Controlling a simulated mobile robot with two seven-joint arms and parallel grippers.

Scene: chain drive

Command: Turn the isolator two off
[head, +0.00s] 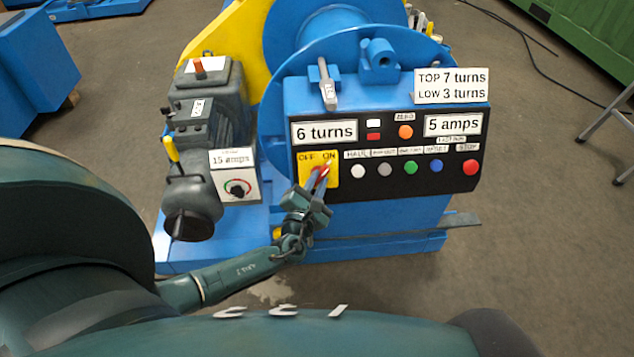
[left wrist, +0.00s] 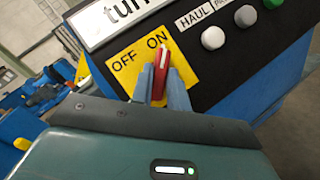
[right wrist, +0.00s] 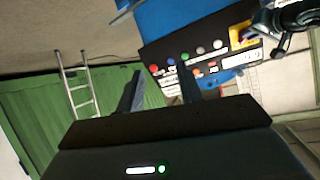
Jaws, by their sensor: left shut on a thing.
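A red switch handle (head: 322,170) sits on a yellow plate (head: 304,173) marked OFF and ON, at the left end of the black control panel. In the left wrist view the handle (left wrist: 162,70) points up toward ON. My left gripper (head: 317,184) is shut on the handle, with one blue-grey finger on each side of it in the left wrist view. My right gripper (right wrist: 162,85) is open and empty in the right wrist view, away from the panel.
Coloured push buttons, including a red stop button (head: 471,167), line the panel right of the plate. A grey dial box (head: 236,188) marked 15 amps and a grey motor (head: 193,205) stand left. A lever (head: 327,88) rises above the panel.

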